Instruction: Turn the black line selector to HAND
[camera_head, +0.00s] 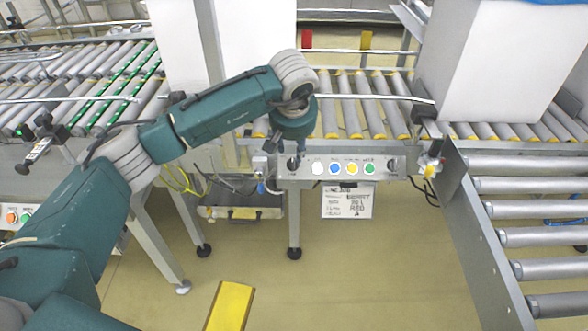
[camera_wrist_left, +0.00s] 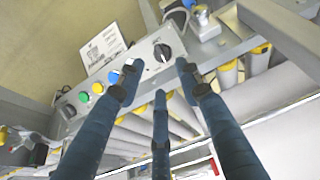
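The black line selector (camera_wrist_left: 162,52) is a round knob on a light disc at one end of a grey control panel (camera_head: 305,183). In the head view the selector (camera_head: 293,163) is at the panel's left end, partly covered by my left gripper. My left gripper (camera_head: 298,148) is above and in front of it. In the left wrist view my left gripper (camera_wrist_left: 160,75) shows its fingers spread, with the knob beyond and between the tips. I cannot tell if any tip touches it. The knob's position labels are too small to read. My right gripper is not in view.
White, blue (camera_head: 335,168), yellow (camera_head: 351,168) and green (camera_head: 369,168) buttons sit right of the selector, then another black knob (camera_head: 391,164). A handwritten sign (camera_head: 346,202) hangs below. Roller conveyors (camera_head: 360,105) lie behind, with a large white box (camera_head: 490,60) at right.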

